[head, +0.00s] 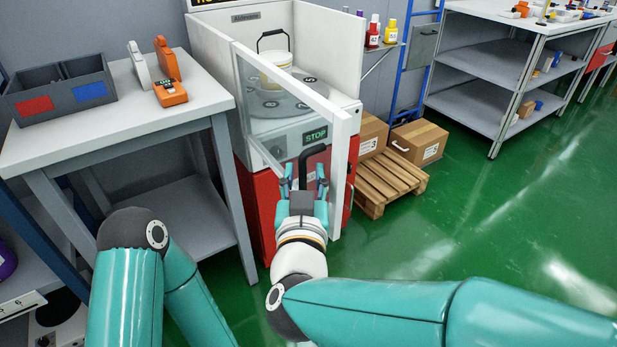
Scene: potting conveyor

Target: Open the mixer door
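The mixer (298,27) is a white cabinet on a red base. Its door (342,130), a clear pane in a white frame, stands partly open, swung out from the left side. A black handle (315,152) is on the door near its free edge. My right gripper (304,178) is at the handle with its fingers apart, one on each side of the handle's lower part. I cannot tell whether they touch it. A white bucket (273,74) with a black handle is inside the mixer. My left arm is at the lower left; its gripper is out of view.
A table (130,112) with a grey bin (62,92) and orange devices (170,92) stands left of the mixer. Boxes (420,140) and a pallet (386,182) are close on the right. Green floor (490,235) is clear at front right.

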